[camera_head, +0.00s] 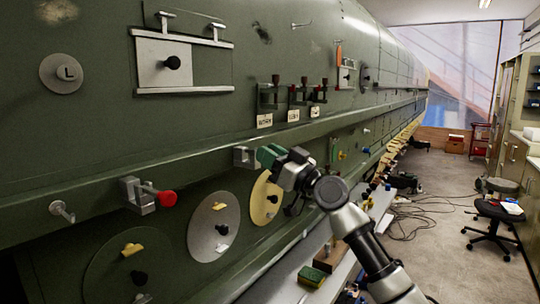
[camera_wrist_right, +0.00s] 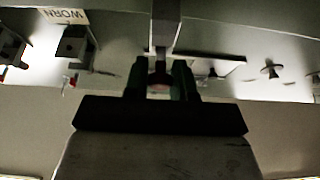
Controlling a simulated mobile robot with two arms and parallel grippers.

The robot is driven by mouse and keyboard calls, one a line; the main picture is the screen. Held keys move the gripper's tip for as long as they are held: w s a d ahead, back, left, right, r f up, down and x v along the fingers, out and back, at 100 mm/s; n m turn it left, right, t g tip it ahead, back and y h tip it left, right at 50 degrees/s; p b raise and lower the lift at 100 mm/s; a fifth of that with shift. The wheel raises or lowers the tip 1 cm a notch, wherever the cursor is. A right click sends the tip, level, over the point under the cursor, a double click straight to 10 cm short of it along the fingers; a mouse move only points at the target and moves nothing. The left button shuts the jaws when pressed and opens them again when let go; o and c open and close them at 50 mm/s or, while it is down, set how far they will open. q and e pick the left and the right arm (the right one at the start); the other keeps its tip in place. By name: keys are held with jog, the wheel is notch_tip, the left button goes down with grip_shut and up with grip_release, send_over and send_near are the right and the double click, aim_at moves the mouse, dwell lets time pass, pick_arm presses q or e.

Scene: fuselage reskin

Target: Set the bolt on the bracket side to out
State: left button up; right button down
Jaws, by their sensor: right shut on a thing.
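My right gripper (camera_head: 269,156) reaches in from the lower right to the fuselage side. It is shut on the knob of a bolt, whose metal block (camera_head: 243,157) is fixed on the ledge. The wrist view shows the gripper's two fingers (camera_wrist_right: 161,82) on either side of a small reddish knob (camera_wrist_right: 160,87), in line with the block (camera_wrist_right: 165,22). The fingers hide most of the knob and rod, so how far the bolt is drawn cannot be told. A second bolt (camera_head: 150,193) with a red knob sticks out further left. My left gripper is not in view.
Above the ledge (camera_head: 200,160) are several clamps with labels (camera_head: 264,121) and a framed plate (camera_head: 182,62). Round discs (camera_head: 213,226) with knobs sit below. A bench with a green-yellow sponge (camera_head: 312,276) lies under my arm. The floor at right holds cables and a stool (camera_head: 497,212).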

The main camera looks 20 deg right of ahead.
jog(key=shift+s+d+b, duration=0.7)
jog(key=shift+s+d, duration=0.1)
jog(key=shift+s, duration=0.15)
jog(key=c, duration=1.3)
grip_release()
jog(key=o, duration=0.4)
jog(key=shift+s+d, duration=0.2)
jog(key=shift+s, duration=0.05)
jog(key=shift+c, duration=0.2)
jog(key=shift+f, duration=0.1)
